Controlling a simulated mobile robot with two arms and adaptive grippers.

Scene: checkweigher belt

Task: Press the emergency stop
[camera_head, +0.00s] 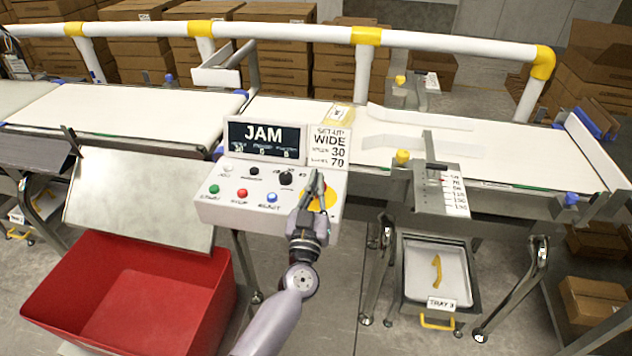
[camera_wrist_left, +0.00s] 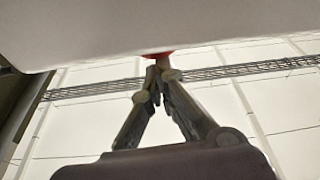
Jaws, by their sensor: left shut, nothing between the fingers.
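The control box (camera_head: 225,207) stands in front of the belt. At its right end is a yellow plate (camera_head: 329,199), mostly covered by my left gripper (camera_head: 318,180). The fingers are closed together and empty, at the plate in the head view. In the left wrist view a red rounded part (camera_wrist_left: 157,54), probably the emergency stop's head, shows just at the tips of my left gripper (camera_wrist_left: 162,66), under the edge of a pale surface. I cannot tell whether the tips touch it or whether it is pressed in. My right gripper is not in view.
Green (camera_head: 214,189), red (camera_head: 242,193) and blue (camera_head: 271,197) buttons sit left of my gripper. The display (camera_head: 264,141) above reads JAM. A red bin (camera_head: 60,300) stands at lower left. A guide bracket (camera_head: 447,190) is right of the box.

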